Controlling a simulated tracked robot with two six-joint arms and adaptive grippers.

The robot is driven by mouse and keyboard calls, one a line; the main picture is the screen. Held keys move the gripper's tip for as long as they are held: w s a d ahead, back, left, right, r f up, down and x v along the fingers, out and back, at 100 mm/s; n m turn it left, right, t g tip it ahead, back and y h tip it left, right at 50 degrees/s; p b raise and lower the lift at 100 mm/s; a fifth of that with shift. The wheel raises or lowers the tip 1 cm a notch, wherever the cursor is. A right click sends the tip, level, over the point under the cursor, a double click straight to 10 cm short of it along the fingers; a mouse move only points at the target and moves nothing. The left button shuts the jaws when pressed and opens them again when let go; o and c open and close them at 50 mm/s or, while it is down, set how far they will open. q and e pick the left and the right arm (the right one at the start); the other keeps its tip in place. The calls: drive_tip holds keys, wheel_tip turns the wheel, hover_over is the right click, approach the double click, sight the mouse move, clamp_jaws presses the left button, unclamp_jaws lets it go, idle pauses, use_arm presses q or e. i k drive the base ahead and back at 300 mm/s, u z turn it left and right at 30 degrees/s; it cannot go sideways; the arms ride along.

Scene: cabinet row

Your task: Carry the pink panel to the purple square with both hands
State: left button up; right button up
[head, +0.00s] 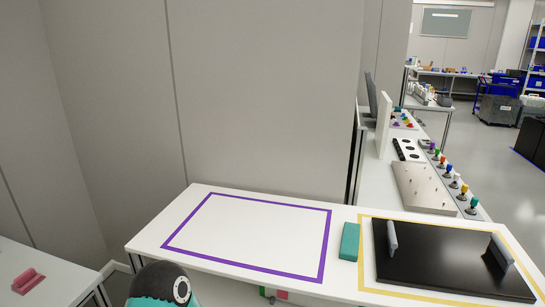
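The purple square (212,273) is an outline on the left part of the white table, and its inside is empty. I see no large pink panel. A black panel (440,268) with two upright grey handles, at its left (392,239) and right (500,252), lies flat inside a yellow outline on the right part of the table. A small pink piece (28,281) with a raised ridge lies on another white table at the far left. Neither of my grippers shows; only a dark, teal-edged part of mine is at the bottom edge.
A teal block (349,242) lies between the purple and yellow outlines. A grey wall stands behind the table. At the back right, a long bench (380,180) carries a grey pegged board (423,187) and several coloured knobs. Open floor lies right of the bench.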

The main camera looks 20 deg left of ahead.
sight(254, 227)
drive_tip(key=z, duration=0.3)
drive_tip(key=i, duration=0.55)
drive_tip(key=u, duration=1.7)
drive_tip(key=i, duration=0.2)
drive_tip(key=u, duration=1.9)
drive_tip(key=k, duration=0.6)
drive_tip(key=u, duration=0.4)
drive_tip(key=i, duration=1.65)
drive_tip(key=z, duration=0.3)
